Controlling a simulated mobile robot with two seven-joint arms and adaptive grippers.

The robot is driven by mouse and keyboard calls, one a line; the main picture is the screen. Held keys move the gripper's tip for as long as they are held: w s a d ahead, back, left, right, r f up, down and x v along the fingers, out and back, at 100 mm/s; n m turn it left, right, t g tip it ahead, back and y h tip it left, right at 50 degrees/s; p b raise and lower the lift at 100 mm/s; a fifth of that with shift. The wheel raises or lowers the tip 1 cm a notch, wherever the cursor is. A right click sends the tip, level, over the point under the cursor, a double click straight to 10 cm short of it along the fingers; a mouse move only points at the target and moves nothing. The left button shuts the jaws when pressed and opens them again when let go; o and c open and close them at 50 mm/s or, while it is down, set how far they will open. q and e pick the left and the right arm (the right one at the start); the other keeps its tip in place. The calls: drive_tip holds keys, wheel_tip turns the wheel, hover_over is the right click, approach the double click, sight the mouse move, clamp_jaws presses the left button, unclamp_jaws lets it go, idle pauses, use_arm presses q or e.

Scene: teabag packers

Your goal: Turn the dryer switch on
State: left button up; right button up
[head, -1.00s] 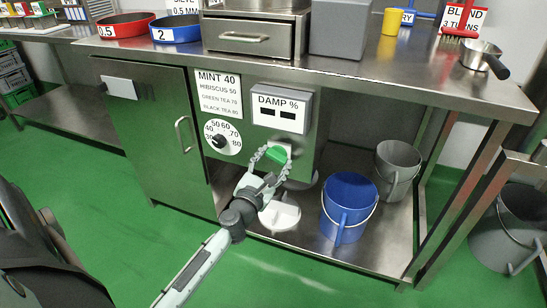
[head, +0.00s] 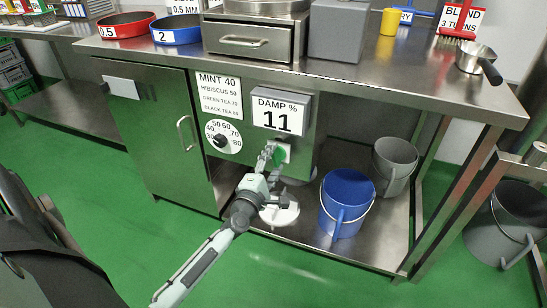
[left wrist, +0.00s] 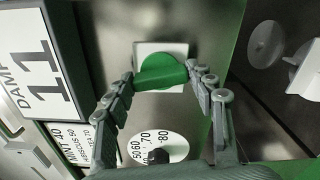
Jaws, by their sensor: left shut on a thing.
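The dryer switch is a green knob (left wrist: 160,72) on a pale square plate (left wrist: 160,48), on the front of the steel dryer panel. My left gripper (left wrist: 163,75) has its fingertips on both ends of the green knob and is shut on it. In the head view my left gripper (head: 268,160) partly covers the green knob (head: 281,157). The damp display (head: 281,112) above the switch reads 11, as it does in the left wrist view (left wrist: 30,58). My right gripper is not in view.
A temperature dial (head: 222,137) sits left of the switch, under a paper list (head: 220,96). A blue bucket (head: 347,200) and a grey bucket (head: 395,165) stand on the lower shelf to the right. The steel worktop (head: 400,80) overhangs the panel.

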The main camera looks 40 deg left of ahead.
use_arm(q)
drive_tip(key=shift+m+p, duration=0.55)
drive_tip(key=shift+m, duration=0.85)
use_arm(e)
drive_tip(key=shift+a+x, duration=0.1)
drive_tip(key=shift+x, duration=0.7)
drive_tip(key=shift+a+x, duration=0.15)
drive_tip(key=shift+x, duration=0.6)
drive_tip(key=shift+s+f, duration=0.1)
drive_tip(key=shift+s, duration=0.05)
use_arm(q)
drive_tip(key=o, duration=1.2)
drive_tip(key=shift+c, duration=0.2)
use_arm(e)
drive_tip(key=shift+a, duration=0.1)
use_arm(q)
drive_tip(key=v, duration=1.2)
